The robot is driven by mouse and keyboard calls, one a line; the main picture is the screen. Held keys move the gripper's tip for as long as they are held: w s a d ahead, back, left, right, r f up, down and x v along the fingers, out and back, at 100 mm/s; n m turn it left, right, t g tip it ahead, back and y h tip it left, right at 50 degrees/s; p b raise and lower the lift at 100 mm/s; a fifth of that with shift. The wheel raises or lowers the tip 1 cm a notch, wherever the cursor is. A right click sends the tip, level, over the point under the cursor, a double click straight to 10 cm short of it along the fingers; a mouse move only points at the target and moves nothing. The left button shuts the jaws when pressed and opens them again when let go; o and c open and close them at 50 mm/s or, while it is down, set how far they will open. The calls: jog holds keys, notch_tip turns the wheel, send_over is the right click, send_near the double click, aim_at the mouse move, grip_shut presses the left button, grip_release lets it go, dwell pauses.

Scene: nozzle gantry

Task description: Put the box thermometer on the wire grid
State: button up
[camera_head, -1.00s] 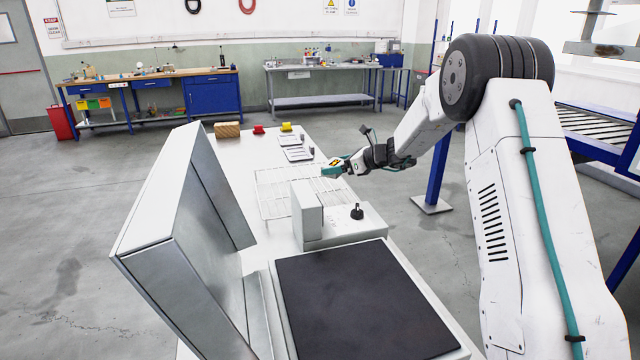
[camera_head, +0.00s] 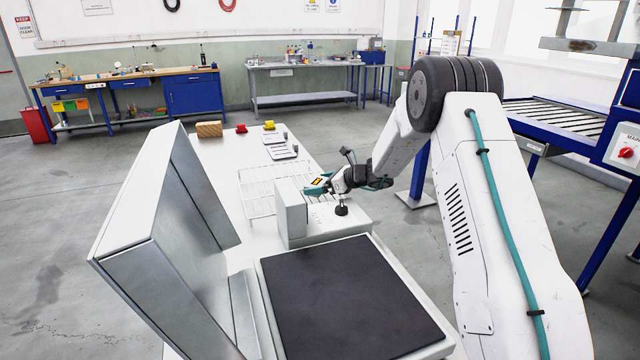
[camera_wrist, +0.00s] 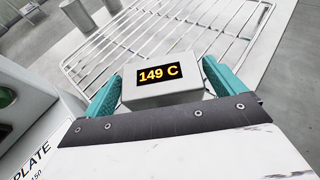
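The box thermometer (camera_wrist: 163,92) is a small grey box with a dark display reading "149 C" in yellow. It also shows small in the head view (camera_head: 320,181). My gripper (camera_head: 318,186) is shut on it, with a teal finger on each side in the wrist view (camera_wrist: 162,80). The wire grid (camera_head: 246,198) lies on the white table beyond the hot plate unit, to the left of my gripper in the head view. In the wrist view the grid's bars show beyond the thermometer. The height of the thermometer over the grid is hard to tell.
A white unit with an upright block (camera_head: 291,215) and a black knob (camera_head: 340,209) stands close by my gripper. A dark plate (camera_head: 345,300) and a tall grey panel (camera_head: 150,210) are nearer. A wooden block (camera_head: 209,129) and red and yellow items stand at the table's far end.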

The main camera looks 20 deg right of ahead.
jog(key=shift+r, duration=0.1)
jog(key=shift+d+r, duration=0.1)
jog(key=shift+r, duration=0.1)
jog(key=v, duration=1.2)
jog(key=s+a+r+n+g, duration=0.2)
jog(key=s+a+r+n, duration=0.25)
jog(key=s, duration=0.35)
jog(key=s+a+r+n+g+h, duration=0.1)
jog(key=s+a+r+n+g, duration=0.25)
jog(key=s+a+n, duration=0.35)
jog(key=s+a+r+n+g, duration=0.1)
jog(key=s+a+r+n, duration=0.3)
jog(key=s, duration=0.4)
jog(key=s+d+n+g+h, duration=0.1)
jog(key=s+d+n+h, duration=0.2)
jog(key=s, duration=2.4)
jog(key=n+h, duration=0.5)
jog(key=n, duration=0.3)
jog(key=shift+s+f+g, duration=0.15)
jog(key=shift+f+g, duration=0.1)
jog(key=shift+g, duration=0.1)
jog(key=shift+n, duration=0.25)
